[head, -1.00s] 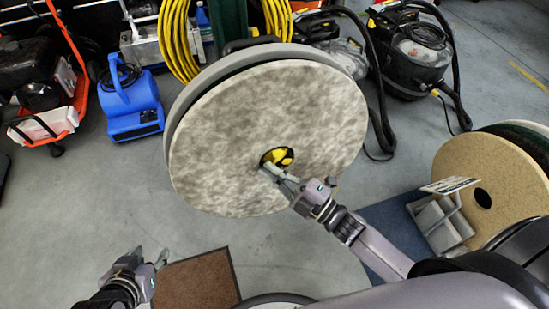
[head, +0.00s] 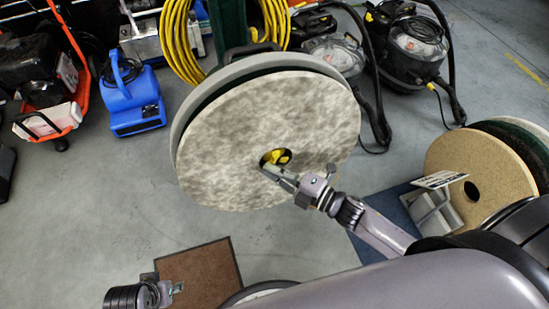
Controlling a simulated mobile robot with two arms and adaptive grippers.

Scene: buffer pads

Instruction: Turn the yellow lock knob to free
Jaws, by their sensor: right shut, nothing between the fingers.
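The yellow lock knob (head: 279,156) sits in the dark centre hole of the mottled grey pad (head: 225,150). The pad is on a round grey holder (head: 188,112), tilted towards me. My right gripper (head: 270,169) is shut, with its fingertips at the lower left edge of the centre hole, just beside the knob. Nothing shows between its fingers. I cannot tell whether the fingertips touch the knob. My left gripper (head: 172,289) is low at the picture's bottom left, over the edge of the brown mat; its fingers are too small and foreshortened to read.
A brown mat (head: 215,262) lies on the floor below. Tan and green pads (head: 480,160) stand at the right beside a small sign rack (head: 433,212) on a blue mat (head: 370,247). A blue blower (head: 130,95), yellow hose (head: 180,40) and black vacuum (head: 413,50) stand behind.

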